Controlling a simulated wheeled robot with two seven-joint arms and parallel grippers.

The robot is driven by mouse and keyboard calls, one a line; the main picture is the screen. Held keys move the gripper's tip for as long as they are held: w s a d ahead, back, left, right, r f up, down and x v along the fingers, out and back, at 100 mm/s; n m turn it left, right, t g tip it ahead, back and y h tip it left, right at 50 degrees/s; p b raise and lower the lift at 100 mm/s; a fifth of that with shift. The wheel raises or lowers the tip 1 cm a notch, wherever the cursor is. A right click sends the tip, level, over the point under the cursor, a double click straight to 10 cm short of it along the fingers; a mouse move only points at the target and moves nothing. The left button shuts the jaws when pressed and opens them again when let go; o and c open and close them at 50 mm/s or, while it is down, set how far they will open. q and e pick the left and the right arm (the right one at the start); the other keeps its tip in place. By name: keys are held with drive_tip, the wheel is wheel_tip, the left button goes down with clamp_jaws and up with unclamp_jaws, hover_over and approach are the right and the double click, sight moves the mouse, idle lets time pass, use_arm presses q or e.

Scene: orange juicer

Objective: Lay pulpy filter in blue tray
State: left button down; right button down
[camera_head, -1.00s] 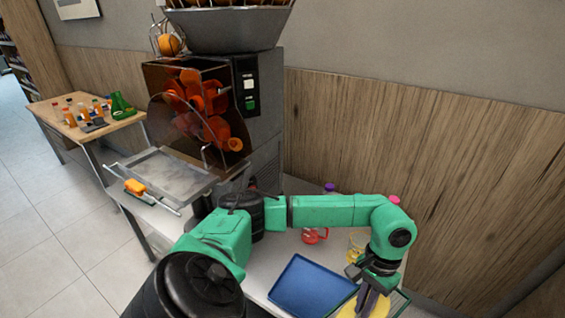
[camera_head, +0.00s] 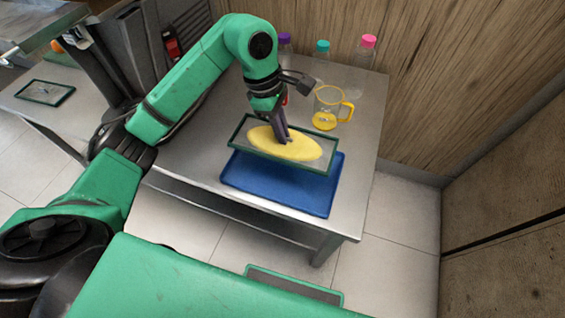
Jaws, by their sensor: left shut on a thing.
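The pulpy filter (camera_head: 312,153) is a flat, green-framed rectangle with a yellow oval of pulp on it. My left gripper (camera_head: 283,141) comes down from above and is shut on the filter; its dark fingertips meet at the pulp. The blue tray (camera_head: 315,198) lies on the metal table, and the filter is over its back part, hiding that part. The filter looks a little raised and tilted, though I cannot tell whether its edge touches the tray. My right gripper does not show.
A glass jug with a yellow handle (camera_head: 327,113) stands close behind the filter's right end. Bottles with purple (camera_head: 285,38), teal (camera_head: 322,46) and pink (camera_head: 369,41) caps stand along the wall. Another green-framed flat piece (camera_head: 45,92) lies on the left surface. The table's right side is clear.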

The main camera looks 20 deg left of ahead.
sight(274, 140)
use_arm(q)
drive_tip(key=a+x, duration=0.1)
drive_tip(key=x, duration=0.6)
drive_tip(key=a+x, duration=0.1)
drive_tip(key=x, duration=0.3)
drive_tip(key=shift+w+a+f, duration=0.1)
drive_tip(key=shift+a+f, duration=0.2)
drive_tip(key=shift+a, duration=0.05)
drive_tip(key=shift+f, duration=0.2)
drive_tip(key=c, duration=1)
unclamp_jaws()
drive_tip(key=shift+r, duration=0.1)
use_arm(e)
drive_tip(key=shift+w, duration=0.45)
use_arm(q)
drive_tip(key=shift+r, duration=0.15)
drive_tip(key=shift+a+r, duration=0.1)
drive_tip(key=shift+r, duration=0.2)
drive_tip(key=v, duration=1.1)
drive_tip(key=shift+r, duration=0.2)
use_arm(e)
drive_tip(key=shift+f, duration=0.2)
